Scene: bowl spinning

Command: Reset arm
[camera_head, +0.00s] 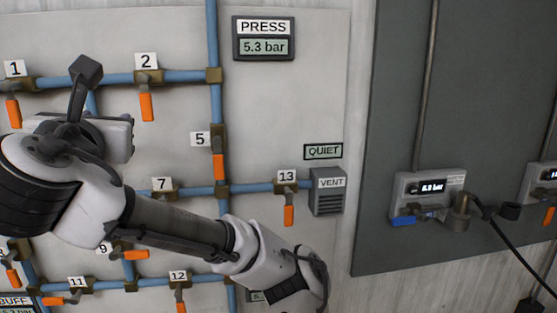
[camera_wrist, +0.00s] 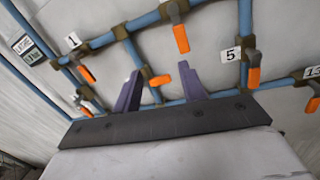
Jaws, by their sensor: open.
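My gripper (camera_wrist: 160,82) shows in the wrist view with its two purple fingers spread apart and nothing between them. Blue pipes and orange valve handles lie beyond the fingers; whether a finger touches any of them I cannot tell. In the head view my white and grey arm crosses the lower left of the pipe panel (camera_head: 280,110) and bends back at the left. It hides part of the panel and some pipes there. The fingertips cannot be made out clearly in the head view.
Orange valve handles 2 (camera_head: 147,107), 5 (camera_head: 218,166) and 13 (camera_head: 289,215) stick out near the arm. A pressure display (camera_head: 264,39) reads 5.3 bar. A vent box (camera_head: 327,191) sits right of valve 13. A grey panel at right carries a meter (camera_head: 430,196) and a black cable.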

